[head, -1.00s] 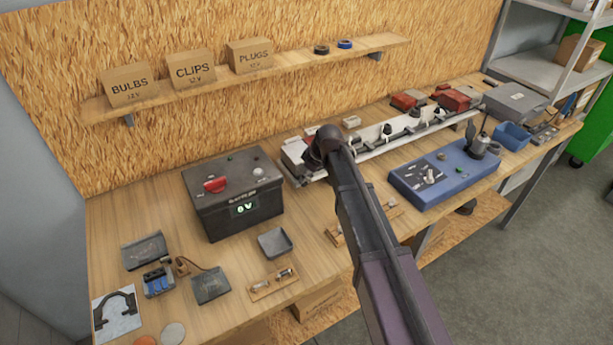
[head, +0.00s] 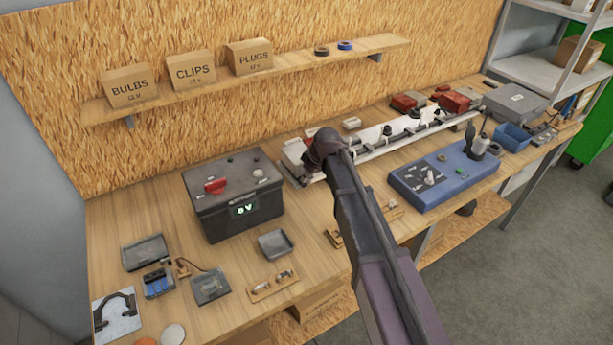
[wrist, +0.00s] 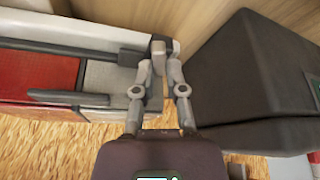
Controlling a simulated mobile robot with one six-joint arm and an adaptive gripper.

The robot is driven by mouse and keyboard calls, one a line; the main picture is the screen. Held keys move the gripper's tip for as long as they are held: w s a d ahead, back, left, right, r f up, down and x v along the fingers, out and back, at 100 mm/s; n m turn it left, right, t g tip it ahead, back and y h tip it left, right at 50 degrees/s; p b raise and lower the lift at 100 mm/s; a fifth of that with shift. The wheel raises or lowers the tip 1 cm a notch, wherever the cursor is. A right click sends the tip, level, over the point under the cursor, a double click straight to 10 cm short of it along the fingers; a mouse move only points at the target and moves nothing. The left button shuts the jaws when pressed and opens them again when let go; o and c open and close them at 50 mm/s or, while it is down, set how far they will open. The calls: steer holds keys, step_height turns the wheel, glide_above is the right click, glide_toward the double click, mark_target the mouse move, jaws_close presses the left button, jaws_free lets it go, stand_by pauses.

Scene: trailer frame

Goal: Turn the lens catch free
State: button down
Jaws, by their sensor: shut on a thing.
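In the wrist view my gripper (wrist: 166,52) is closed on a small grey tab, the lens catch (wrist: 158,63), at the right end of the lamp. The lamp has a red lens (wrist: 40,72) and a grey-white lens section (wrist: 105,77) beside it, with a dark bar along them. In the head view the lamp (head: 294,152) shows at the left end of the long white trailer bar (head: 370,132). My arm hides the gripper and the catch there, and the catch's exact angle is hard to tell.
A black battery box (head: 235,195) stands close to the left of the lamp; it also fills the wrist view's right side (wrist: 255,75). Small trays (head: 275,243) and parts lie in front. A shelf with boxes (head: 190,70) is above.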

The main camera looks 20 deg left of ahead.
steer(key=shift+s+m+t+h, duration=0.15)
steer(key=shift+m+t+h, duration=0.15)
steer(key=shift+m, duration=0.8)
steer(key=shift+s+m+t+h, duration=0.15)
steer(key=shift+m+t, duration=0.25)
steer(key=shift+m, duration=0.7)
steer(key=c, duration=0.7)
jaws_free()
steer(key=shift+w+a, duration=0.1)
steer(key=shift+w+n, duration=0.1)
steer(key=shift+n, duration=0.3)
steer(key=shift+w+n+g+y, duration=0.15)
steer(key=shift+n+g+y, duration=0.25)
steer(key=shift+n, duration=0.9)
steer(key=shift+w+n+g+y, duration=0.15)
steer(key=shift+n+g, duration=0.45)
steer(key=shift+n, duration=0.7)
steer(key=p+v, duration=1.2)
steer(key=v, duration=0.2)
steer(key=shift+s+p, duration=0.15)
steer(key=shift+p, duration=0.25)
steer(key=shift+f, duration=0.1)
